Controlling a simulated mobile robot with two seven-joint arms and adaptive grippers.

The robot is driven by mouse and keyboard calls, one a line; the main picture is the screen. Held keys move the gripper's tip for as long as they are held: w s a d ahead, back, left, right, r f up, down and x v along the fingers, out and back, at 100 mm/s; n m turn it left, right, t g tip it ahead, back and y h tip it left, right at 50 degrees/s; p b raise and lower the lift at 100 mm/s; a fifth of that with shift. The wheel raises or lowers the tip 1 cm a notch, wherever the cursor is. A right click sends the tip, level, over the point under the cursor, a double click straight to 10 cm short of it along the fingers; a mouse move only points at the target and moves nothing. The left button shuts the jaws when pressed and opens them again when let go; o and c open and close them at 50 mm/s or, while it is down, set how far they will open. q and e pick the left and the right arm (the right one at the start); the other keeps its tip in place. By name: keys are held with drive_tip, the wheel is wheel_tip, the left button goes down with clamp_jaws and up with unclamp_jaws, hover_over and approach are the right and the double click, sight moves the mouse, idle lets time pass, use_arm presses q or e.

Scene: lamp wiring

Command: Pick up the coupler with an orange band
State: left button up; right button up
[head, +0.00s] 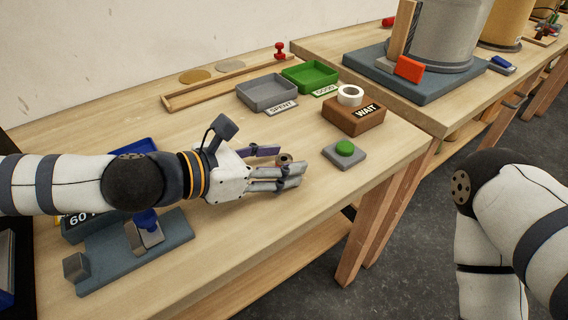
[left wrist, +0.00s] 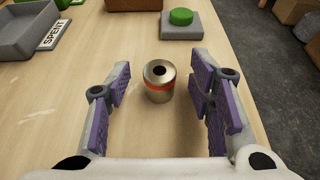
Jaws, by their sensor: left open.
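The coupler with an orange band (left wrist: 159,82) is a short metallic cylinder with a dark hole in its top. It stands upright on the wooden table, between the two purple-padded fingers of my left gripper (left wrist: 160,92). There is a visible gap on each side of it. In the head view the coupler (head: 284,158) shows only in part, behind the fingers of my left gripper (head: 283,165), which is open and low over the table. My right arm shows at the right edge, but its gripper is out of view.
A green button on a grey base (head: 344,154) and a brown WAIT block (head: 353,117) with a white ring stand beyond the coupler. A grey SPENT tray (head: 267,94) and a green tray (head: 310,78) lie farther back. A blue-grey fixture (head: 172,262) is at front left.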

use_arm(q)
drive_tip(key=c, duration=1.1)
drive_tip(key=shift+o, duration=0.2)
drive_tip(key=shift+r, duration=0.1)
